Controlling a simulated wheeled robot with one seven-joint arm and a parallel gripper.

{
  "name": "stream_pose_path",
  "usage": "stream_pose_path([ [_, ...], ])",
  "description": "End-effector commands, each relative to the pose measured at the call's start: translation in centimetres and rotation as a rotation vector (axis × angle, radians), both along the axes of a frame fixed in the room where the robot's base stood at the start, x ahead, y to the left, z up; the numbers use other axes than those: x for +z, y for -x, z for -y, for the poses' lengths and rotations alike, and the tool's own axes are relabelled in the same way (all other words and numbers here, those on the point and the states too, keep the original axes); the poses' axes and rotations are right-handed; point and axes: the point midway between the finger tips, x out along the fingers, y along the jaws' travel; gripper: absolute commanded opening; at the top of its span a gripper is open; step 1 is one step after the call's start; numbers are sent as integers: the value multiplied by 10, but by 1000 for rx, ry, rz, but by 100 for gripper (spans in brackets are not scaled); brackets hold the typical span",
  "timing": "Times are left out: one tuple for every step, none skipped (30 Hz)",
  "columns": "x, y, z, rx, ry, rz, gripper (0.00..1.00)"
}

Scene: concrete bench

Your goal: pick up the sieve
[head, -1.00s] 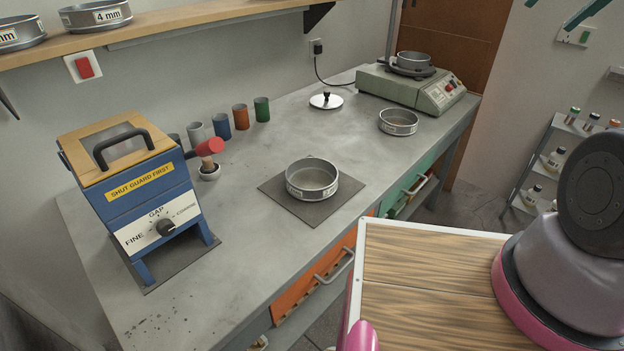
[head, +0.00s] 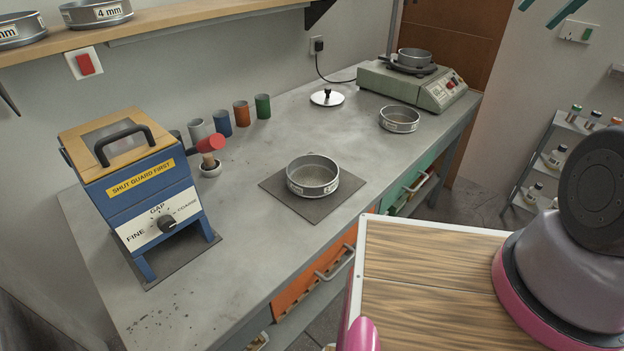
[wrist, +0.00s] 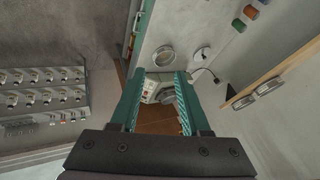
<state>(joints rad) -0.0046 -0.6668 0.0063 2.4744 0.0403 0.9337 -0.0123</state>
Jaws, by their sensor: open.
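A round metal sieve (head: 312,176) with a white label sits on a dark square mat (head: 275,187) in the middle of the bench. A second labelled sieve (head: 399,120) stands further back on the bench, near the shaker; it also shows in the wrist view (wrist: 164,56). The frames do not tell which sieve is meant. My gripper (wrist: 163,75) shows two teal fingers, apart with nothing between them. The finger ends also show at the top right of the head view (head: 535,22), high up and clear of both sieves.
Several cups (head: 241,114), a lid (head: 326,97) and a pan-topped shaker (head: 420,88) line the back. A shelf (head: 190,22) overhangs. A bottle rack (head: 550,165) stands right.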

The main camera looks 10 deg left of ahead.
Motion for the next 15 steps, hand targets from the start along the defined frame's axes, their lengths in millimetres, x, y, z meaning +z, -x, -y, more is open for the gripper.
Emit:
stream_pose_path([
  [-8,-9,-7,5,-21,-50,46],
  [-13,-15,-12,8,-39,-81,46],
  [-21,-23,-19,11,-62,-126,46],
  [-27,-29,-25,14,-80,-160,46],
  [-33,-35,-31,16,-99,-193,46],
  [-41,-43,-39,19,-124,-237,46],
  [-48,-49,-45,18,-143,-271,46],
  [-54,-54,-50,19,-164,-305,46],
  [-64,-61,-58,17,-188,-349,46],
  [-71,-67,-64,17,-207,-380,46],
  [-79,-72,-71,17,-226,-413,46],
  [-89,-78,-79,14,-252,-459,46],
  [-97,-83,-85,11,-272,-491,46],
  [-105,-87,-91,8,-290,-523,46],
  [-117,-93,-99,4,-317,-567,46],
])
